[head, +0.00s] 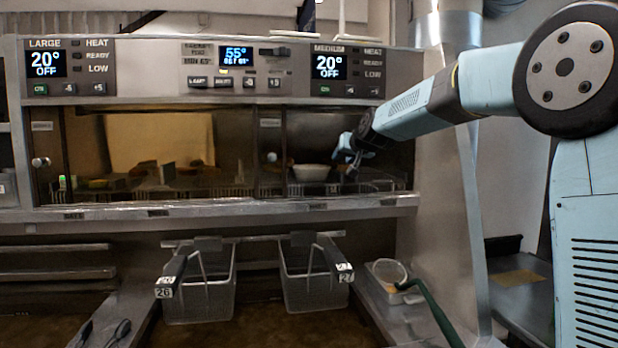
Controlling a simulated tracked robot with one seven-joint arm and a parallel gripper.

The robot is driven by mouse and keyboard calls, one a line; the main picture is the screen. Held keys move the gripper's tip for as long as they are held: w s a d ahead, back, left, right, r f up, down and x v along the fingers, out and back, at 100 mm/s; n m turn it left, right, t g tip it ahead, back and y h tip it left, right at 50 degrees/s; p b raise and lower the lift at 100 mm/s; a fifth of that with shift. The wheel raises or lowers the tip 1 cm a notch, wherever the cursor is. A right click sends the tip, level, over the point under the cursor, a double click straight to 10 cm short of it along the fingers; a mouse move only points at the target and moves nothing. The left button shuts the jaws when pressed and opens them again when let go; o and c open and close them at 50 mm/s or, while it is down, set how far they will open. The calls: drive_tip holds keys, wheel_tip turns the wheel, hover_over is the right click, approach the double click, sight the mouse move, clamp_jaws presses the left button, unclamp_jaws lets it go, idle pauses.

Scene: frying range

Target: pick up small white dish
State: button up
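A small white dish (311,172) sits low in the right-hand bay of the frying range, behind the front ledge. My gripper (343,157) is at the end of my light-blue arm, which reaches in from the right. The gripper is just to the right of the dish and slightly above its rim in the picture. The fingers are small and dark here, so I cannot tell whether they are open or shut, or whether they touch the dish.
A metal ledge (230,208) runs along the bay front. Two fry baskets, a left one (203,298) and a right one (312,290), hang below. A strainer (388,272) with a green handle lies lower right. The steel side panel (437,200) stands right of the bay.

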sight(311, 173)
drive_tip(key=shift+f+x, duration=0.15)
drive_tip(key=shift+x, duration=2.7)
drive_tip(key=shift+f+x, duration=0.1)
drive_tip(key=shift+x, duration=2.75)
drive_tip(key=shift+s+a, duration=0.1)
drive_tip(key=shift+s, duration=0.15)
drive_tip(key=shift+f, duration=0.1)
clamp_jaws()
